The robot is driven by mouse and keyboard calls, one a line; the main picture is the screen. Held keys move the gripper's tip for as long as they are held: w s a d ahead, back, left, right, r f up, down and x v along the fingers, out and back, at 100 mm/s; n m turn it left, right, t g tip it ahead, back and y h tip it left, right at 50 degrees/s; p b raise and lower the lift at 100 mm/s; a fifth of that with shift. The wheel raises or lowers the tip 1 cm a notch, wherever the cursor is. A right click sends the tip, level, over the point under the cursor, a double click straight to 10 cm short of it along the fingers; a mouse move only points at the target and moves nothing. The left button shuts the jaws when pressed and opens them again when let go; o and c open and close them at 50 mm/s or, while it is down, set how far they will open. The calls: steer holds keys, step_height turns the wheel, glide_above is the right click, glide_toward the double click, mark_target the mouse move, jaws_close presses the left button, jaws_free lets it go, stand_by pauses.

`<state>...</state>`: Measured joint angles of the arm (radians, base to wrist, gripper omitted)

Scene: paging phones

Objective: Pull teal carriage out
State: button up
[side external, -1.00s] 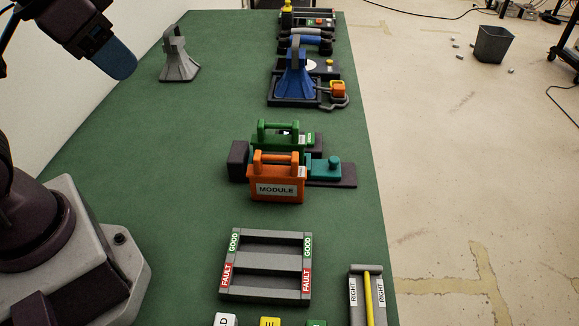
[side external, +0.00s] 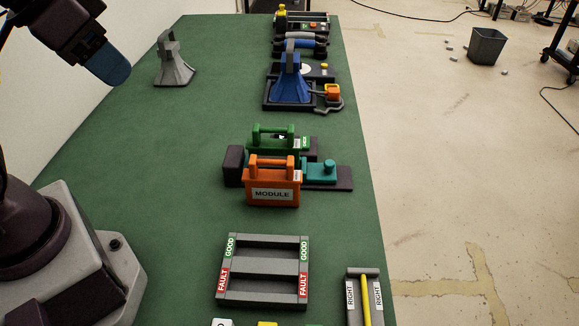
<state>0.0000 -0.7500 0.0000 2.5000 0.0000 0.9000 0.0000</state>
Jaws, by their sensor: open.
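The teal carriage (side external: 320,171) sits on a dark rail base (side external: 342,184) in the middle of the table. A round teal knob (side external: 329,166) stands on its right end. An orange block labelled MODULE (side external: 272,192) stands in front and hides much of the carriage. A green block with a handle (side external: 272,143) stands just behind it. My gripper (side external: 112,68) is at the upper left, high above the table and well away from the carriage. It is open, and nothing shows between its fingers.
A grey tray marked GOOD and FAULT (side external: 265,267) lies in front. A box marked RIGHT with a yellow bar (side external: 366,296) is at the front right edge. A blue cone-shaped stand (side external: 290,86) and a grey one (side external: 174,66) stand farther back. The green tabletop (side external: 150,150) is clear at left.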

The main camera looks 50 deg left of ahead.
mark_target(330, 162)
steer(key=shift+o, duration=0.7)
steer(key=shift+d, duration=0.1)
steer(key=w+d+f+g, duration=0.1)
steer(key=w+d+f, duration=0.2)
steer(key=w+f, duration=0.3)
steer(key=w+d+f+n+g+y, duration=0.1)
steer(key=w+d+f, duration=0.2)
steer(key=w+f, duration=0.4)
steer(key=w+d+f+n+g+y, duration=0.1)
steer(key=w+d+f, duration=0.3)
steer(key=w, duration=0.7)
step_height(330, 162, down, 2)
steer(key=shift+f+g, duration=0.15)
steer(key=shift+g, duration=0.25)
steer(key=w+d+n+t, duration=0.1)
steer(key=w+n+t, duration=0.1)
steer(key=w+n, duration=0.3)
steer(key=shift+m, duration=0.5)
steer(key=x, duration=0.8)
steer(key=w+x, duration=0.1)
steer(key=x, duration=0.4)
steer(key=shift+w, duration=0.1)
jaws_close()
